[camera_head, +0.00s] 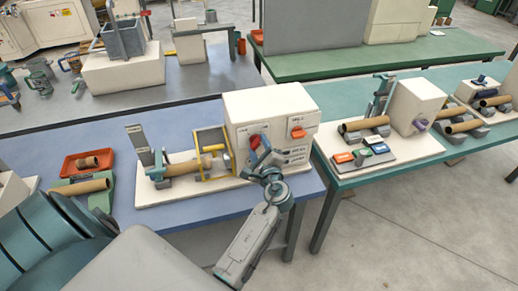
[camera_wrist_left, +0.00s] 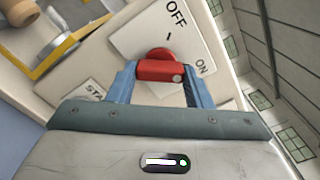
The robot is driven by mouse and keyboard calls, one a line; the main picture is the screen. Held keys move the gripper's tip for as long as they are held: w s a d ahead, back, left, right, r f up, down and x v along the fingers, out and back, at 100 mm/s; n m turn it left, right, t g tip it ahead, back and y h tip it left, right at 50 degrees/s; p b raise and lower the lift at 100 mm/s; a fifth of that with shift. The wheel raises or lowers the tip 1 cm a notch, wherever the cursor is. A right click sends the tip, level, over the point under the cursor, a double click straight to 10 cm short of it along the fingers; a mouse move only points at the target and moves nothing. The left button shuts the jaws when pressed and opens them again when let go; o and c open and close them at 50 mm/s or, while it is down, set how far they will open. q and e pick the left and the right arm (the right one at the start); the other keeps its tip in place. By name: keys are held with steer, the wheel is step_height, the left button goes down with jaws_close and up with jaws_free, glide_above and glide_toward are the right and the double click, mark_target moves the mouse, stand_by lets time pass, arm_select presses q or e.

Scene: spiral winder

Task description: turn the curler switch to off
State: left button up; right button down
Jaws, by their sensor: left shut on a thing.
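The curler machine is a cream box (camera_head: 270,108) on a blue table, with a red rotary switch (camera_head: 254,141) on its front. In the left wrist view the red switch handle (camera_wrist_left: 160,69) sits on a white plate marked OFF at the top and ON at the lower right. The handle's pale dot is at its right end, on the ON side. My left gripper (camera_head: 259,150) is at the box front, its blue fingers on either side of the handle and shut on it. The fingers hide part of the switch in the head view. My right gripper is not in view.
An orange switch (camera_head: 298,132) is to the right on the same box, above small labels. A yellow frame (camera_head: 213,150) and a brown roll (camera_head: 183,168) stand left of the box. A red tray (camera_head: 82,163) lies farther left. A green table (camera_head: 410,170) is to the right.

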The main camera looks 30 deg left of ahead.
arm_select(q)
steer(key=shift+n+b, duration=0.3)
steer(key=shift+b, duration=0.05)
steer(key=n+b, duration=0.7)
steer(key=b, duration=0.2)
steer(key=shift+w, duration=0.1)
steer(key=n+b, duration=0.5)
steer(key=shift+r, duration=0.1)
steer(key=shift+r+n+b, duration=0.1)
steer(key=shift+n+b, duration=0.5)
steer(key=shift+b, duration=0.2)
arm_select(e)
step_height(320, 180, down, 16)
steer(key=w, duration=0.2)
arm_select(q)
steer(key=shift+r+n+b, duration=0.15)
steer(key=shift+n+b, duration=0.75)
steer(key=shift+n, duration=0.1)
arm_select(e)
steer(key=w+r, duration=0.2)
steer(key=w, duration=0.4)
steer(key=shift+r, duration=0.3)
arm_select(q)
steer(key=o, duration=1)
steer(key=shift+a, duration=0.1)
steer(key=shift+f, duration=0.25)
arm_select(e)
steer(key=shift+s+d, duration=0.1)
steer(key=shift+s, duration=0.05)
